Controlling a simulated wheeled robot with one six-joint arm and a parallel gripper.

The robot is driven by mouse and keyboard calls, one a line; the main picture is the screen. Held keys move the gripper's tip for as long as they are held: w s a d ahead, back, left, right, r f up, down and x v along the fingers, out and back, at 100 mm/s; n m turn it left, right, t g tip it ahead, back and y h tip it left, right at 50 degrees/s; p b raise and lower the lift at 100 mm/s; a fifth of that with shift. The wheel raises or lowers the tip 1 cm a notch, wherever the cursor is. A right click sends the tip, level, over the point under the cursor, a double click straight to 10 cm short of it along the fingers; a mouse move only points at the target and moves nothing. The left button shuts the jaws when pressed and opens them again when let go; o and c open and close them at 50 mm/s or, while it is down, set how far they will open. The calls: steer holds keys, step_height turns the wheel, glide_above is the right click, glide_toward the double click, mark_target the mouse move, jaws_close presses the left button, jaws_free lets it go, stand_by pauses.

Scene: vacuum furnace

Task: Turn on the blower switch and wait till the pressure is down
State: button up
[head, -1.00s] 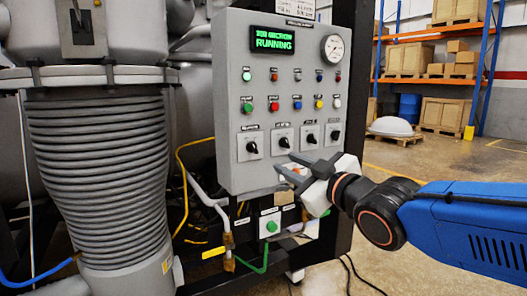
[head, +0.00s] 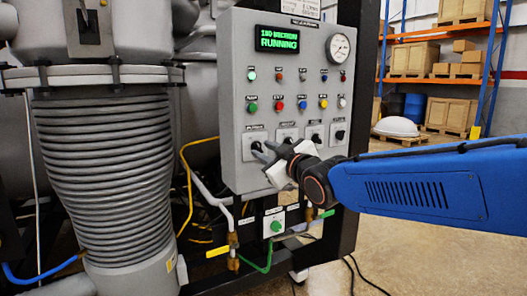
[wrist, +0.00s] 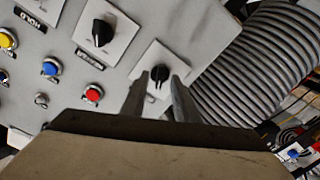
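The grey control panel (head: 233,65) has a row of black rotary switches near its bottom; their labels are too small to read, so I cannot tell which is the blower's. My gripper (head: 265,152) is at the leftmost switch (head: 252,138) and partly covers it. In the wrist view, my gripper's fingers (wrist: 161,82) are apart, one on each side of that knob (wrist: 160,73); contact is not clear. A second switch (wrist: 103,30) is beside it. The green display (head: 277,39) reads RUNNING under a micron figure, apparently 150. The round pressure gauge (head: 340,47) is at upper right.
Coloured buttons and lamps sit above the switches, including a red button (wrist: 93,93) and a blue one (wrist: 50,68). The ribbed bellows (head: 100,165) stands left of the panel. A box with a green button (head: 275,226) is below. Shelving with crates stands behind right.

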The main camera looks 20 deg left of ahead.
steer(key=shift+w+a, duration=0.35)
steer(key=shift+a, duration=0.05)
jaws_close()
steer(key=shift+m, duration=0.5)
steer(key=m, duration=0.4)
steer(key=shift+m, duration=0.4)
steer(key=m, duration=0.6)
